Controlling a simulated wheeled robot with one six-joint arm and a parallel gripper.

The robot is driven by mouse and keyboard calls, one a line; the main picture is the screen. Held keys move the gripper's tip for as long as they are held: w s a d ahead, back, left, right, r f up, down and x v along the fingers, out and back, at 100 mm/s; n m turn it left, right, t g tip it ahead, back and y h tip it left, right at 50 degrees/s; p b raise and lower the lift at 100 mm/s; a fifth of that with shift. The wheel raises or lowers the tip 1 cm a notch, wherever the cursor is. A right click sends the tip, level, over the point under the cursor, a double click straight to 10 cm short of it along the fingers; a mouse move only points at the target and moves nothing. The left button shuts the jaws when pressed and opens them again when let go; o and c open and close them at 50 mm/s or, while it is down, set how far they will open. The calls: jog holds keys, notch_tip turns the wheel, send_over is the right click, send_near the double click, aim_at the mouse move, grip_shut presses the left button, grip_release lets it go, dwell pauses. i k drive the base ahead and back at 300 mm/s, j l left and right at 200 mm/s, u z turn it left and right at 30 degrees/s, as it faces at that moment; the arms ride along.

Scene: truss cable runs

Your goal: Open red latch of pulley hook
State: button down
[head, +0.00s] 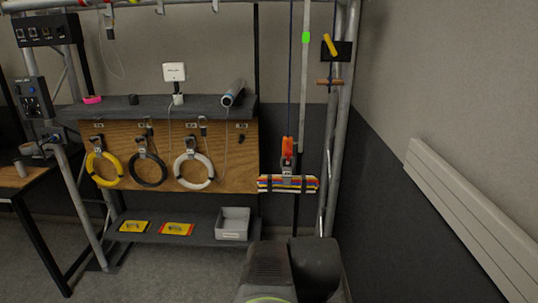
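The pulley hook (288,167) hangs on a dark line right of the pegboard. Its red-orange latch (287,146) is at the upper part of the hook. The latch is too small here for me to tell whether it is open or shut. A bundle of coloured cables (268,184) with dark straps lies level at the foot of the hook. My dark arm links show at the bottom centre, below and in front of the bundle. My gripper is not in view.
A truss post (335,150) stands just right of the hook. Left are a wooden board (233,170) with yellow, black and white cable coils, a dark shelf (190,107), and a lower shelf with a grey bin (234,223). A pale wall rail (465,215) is at the right.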

aim_at(288, 152)
jog(key=i+j+u, duration=0.4)
jog(key=i+j, duration=0.25)
jog(key=i, duration=0.15)
